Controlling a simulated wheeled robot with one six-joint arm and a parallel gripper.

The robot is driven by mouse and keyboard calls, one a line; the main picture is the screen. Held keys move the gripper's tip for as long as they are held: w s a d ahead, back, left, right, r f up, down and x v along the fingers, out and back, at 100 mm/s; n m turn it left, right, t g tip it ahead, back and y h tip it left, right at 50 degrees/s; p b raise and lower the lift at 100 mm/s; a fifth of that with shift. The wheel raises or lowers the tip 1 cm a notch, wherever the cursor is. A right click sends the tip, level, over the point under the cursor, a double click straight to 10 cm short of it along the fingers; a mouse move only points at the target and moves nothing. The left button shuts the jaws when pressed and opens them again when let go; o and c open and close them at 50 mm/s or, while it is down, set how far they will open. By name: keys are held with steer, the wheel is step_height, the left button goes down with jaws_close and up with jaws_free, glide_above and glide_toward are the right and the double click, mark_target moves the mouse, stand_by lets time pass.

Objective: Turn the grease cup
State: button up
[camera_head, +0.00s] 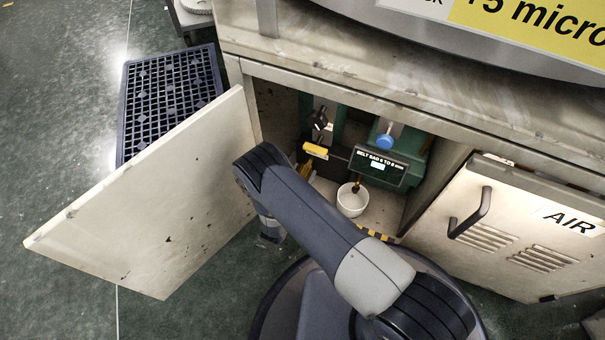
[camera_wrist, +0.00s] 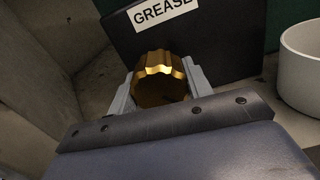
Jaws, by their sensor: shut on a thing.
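In the wrist view a brass, ridged grease cup (camera_wrist: 160,80) sits between the two fingers of my gripper (camera_wrist: 158,88). The fingers are shut on its sides, one at the left and one at the right. A black plate (camera_wrist: 215,50) with a white "GREASE" label stands right behind the cup. In the head view my arm reaches into the open cabinet, and my arm hides the gripper and most of the cup's area.
A white cup (camera_head: 351,200) stands on the cabinet floor to the right; it also shows in the wrist view (camera_wrist: 303,75). The open cabinet door (camera_head: 150,200) is at the left. The closed "AIR" door (camera_head: 530,235) is at the right. A blue crate (camera_head: 170,95) lies beyond the open door.

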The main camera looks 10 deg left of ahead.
steer(key=m, duration=0.3)
steer(key=shift+m, duration=2.3)
steer(key=o, duration=1)
steer(key=shift+c, duration=0.2)
steer(key=p+v, duration=0.3)
steer(key=v, duration=0.8)
steer(key=shift+w, duration=0.1)
